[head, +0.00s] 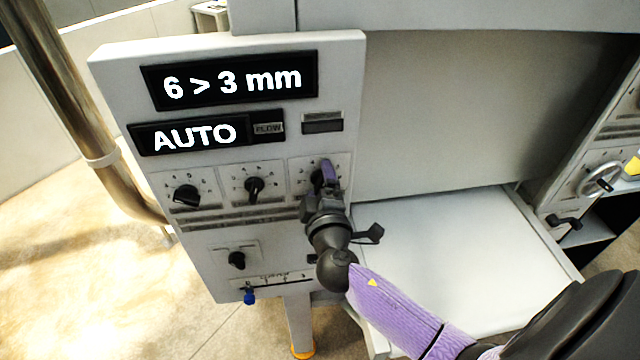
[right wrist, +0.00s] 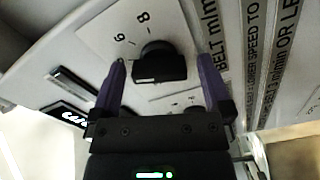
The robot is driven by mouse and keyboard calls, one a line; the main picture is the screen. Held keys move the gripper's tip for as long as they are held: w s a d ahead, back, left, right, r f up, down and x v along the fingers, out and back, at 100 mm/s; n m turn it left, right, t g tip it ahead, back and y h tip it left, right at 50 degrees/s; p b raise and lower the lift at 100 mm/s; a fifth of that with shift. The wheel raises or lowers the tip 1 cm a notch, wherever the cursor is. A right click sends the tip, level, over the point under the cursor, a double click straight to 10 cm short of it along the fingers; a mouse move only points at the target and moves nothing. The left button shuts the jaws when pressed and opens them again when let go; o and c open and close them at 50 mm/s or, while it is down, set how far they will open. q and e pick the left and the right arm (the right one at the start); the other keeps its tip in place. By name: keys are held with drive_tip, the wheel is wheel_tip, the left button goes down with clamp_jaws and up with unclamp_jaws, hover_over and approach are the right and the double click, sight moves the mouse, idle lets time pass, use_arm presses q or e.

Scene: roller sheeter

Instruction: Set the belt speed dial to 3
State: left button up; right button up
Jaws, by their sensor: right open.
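The belt speed dial is a black knob (head: 317,181), the rightmost of the three dials in the upper row of the panel. In the right wrist view the knob (right wrist: 160,64) sits on a white scale plate, with the figures 8 and 6 readable beside it and "BELT m/min" printed nearby. My right gripper (head: 326,175) is at this dial. In the right wrist view its purple fingers (right wrist: 162,78) are open, one on each side of the knob, with visible gaps. The pointer's setting cannot be read. My left gripper is not in view.
The panel (head: 215,225) shows "6 > 3 mm" and "AUTO". Two more dials (head: 186,195) (head: 254,188) sit to the left, a small knob (head: 237,260) and a blue-tipped slider (head: 249,295) below. A white bed (head: 440,250) lies to the right.

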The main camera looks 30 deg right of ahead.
drive_tip(key=c, duration=1.2)
drive_tip(key=shift+c, duration=0.2)
drive_tip(key=shift+n, duration=0.3)
drive_tip(key=n, duration=0.4)
drive_tip(key=shift+p, duration=0.35)
drive_tip(key=n, duration=0.3)
drive_tip(key=shift+f+n+p, duration=0.1)
drive_tip(key=shift+n+p, duration=0.2)
drive_tip(key=shift+p, duration=0.05)
drive_tip(key=n+p, duration=0.1)
drive_tip(key=n, duration=0.2)
drive_tip(key=shift+s+n, duration=0.1)
drive_tip(key=shift+n, duration=0.2)
drive_tip(key=shift+d+f+n+p, duration=0.15)
drive_tip(key=shift+n+p, duration=0.35)
drive_tip(key=shift+n, duration=1.4)
